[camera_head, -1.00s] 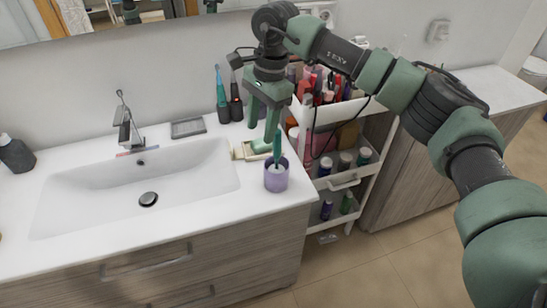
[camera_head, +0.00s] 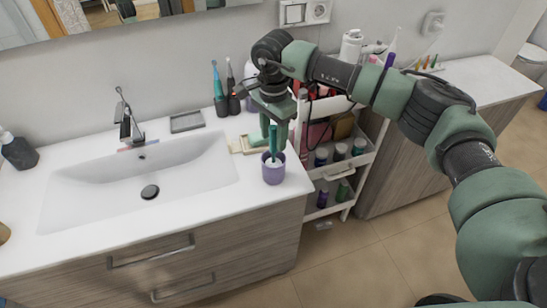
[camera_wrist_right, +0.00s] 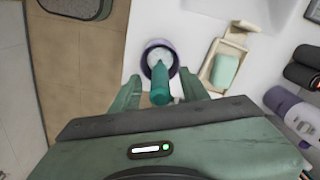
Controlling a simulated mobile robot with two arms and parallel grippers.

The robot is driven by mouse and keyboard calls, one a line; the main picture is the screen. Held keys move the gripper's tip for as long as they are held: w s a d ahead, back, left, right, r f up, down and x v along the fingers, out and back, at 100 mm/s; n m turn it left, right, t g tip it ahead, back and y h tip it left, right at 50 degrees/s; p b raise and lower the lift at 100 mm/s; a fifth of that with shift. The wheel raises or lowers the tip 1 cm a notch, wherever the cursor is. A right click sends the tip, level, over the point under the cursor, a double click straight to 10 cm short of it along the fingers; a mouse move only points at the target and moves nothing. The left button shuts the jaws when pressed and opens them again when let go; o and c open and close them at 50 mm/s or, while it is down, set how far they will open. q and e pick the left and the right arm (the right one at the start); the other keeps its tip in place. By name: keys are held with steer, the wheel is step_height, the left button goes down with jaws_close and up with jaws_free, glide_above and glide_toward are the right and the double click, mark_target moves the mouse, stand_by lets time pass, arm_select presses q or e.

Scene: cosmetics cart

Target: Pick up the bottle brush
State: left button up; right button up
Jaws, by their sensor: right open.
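The bottle brush (camera_head: 273,143) stands upright in a small purple cup (camera_head: 273,173) on the counter's right front corner. Only its teal handle shows clearly; its lower end is hidden inside the cup. In the right wrist view the handle (camera_wrist_right: 159,84) points up toward the camera from the cup (camera_wrist_right: 149,57). My right gripper (camera_head: 274,128) is open above the cup, pointing down. In the wrist view the handle lies between its two fingers (camera_wrist_right: 161,90), with gaps on both sides. My left gripper is not in view.
A soap dish (camera_head: 250,144) with green soap lies just behind the cup, near the fingers. The white sink (camera_head: 100,185) is to the left. Electric toothbrushes (camera_head: 219,95) stand at the back. A cosmetics cart (camera_head: 340,172) stands beside the counter's right edge.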

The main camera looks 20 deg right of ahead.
jaws_close()
